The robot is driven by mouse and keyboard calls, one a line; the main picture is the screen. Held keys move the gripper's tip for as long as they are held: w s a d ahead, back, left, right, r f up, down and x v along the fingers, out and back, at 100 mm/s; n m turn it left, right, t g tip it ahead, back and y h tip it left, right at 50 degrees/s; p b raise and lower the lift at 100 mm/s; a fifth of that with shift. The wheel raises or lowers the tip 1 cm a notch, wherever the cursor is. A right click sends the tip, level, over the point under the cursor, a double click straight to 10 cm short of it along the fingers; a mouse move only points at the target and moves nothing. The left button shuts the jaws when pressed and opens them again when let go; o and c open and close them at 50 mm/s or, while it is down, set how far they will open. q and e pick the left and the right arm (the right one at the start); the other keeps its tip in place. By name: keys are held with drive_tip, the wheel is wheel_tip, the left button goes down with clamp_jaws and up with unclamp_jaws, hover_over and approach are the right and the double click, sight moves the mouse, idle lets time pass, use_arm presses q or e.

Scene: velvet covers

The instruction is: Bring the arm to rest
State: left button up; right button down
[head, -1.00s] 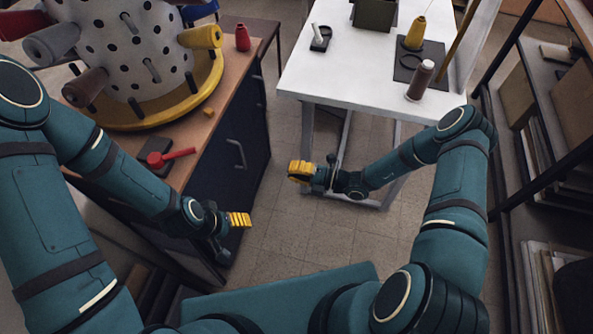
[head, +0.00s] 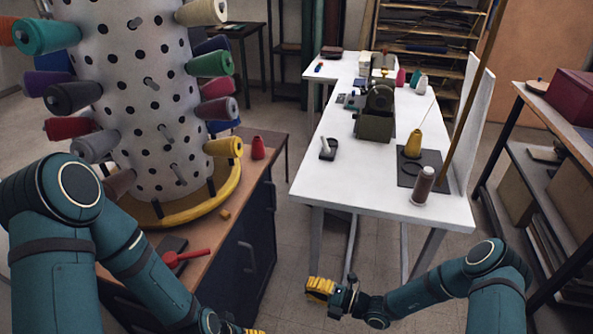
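My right gripper (head: 320,290) has yellow ribbed fingertips and points left. It hangs over the floor in front of the white table (head: 260,0), apart from it. No object shows in it, but the fingers overlap in this view and their gap cannot be made out. My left gripper (head: 240,331) shows only as a bit of yellow at the bottom edge, beside the wooden-topped cabinet; its fingers are mostly cut off.
A perforated column with thread spools stands on a yellow round base (head: 190,211) on the cabinet at left, near a red-handled tool (head: 186,257) and a red cone (head: 258,148). Shelves (head: 535,195) stand at right.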

drive_tip(key=s+a+f+n+g+h, duration=0.2)
drive_tip(key=s+n+g+h, duration=0.7)
drive_tip(key=s+n, duration=0.95)
drive_tip(key=w+d+r+n+t+h, duration=0.2)
drive_tip(key=d+r+n+h, duration=0.1)
drive_tip(key=n, duration=1.8)
drive_tip(key=shift+d+r, duration=0.6)
drive_tip(key=shift+d, duration=0.1)
drive_tip(key=shift+w, duration=0.1)
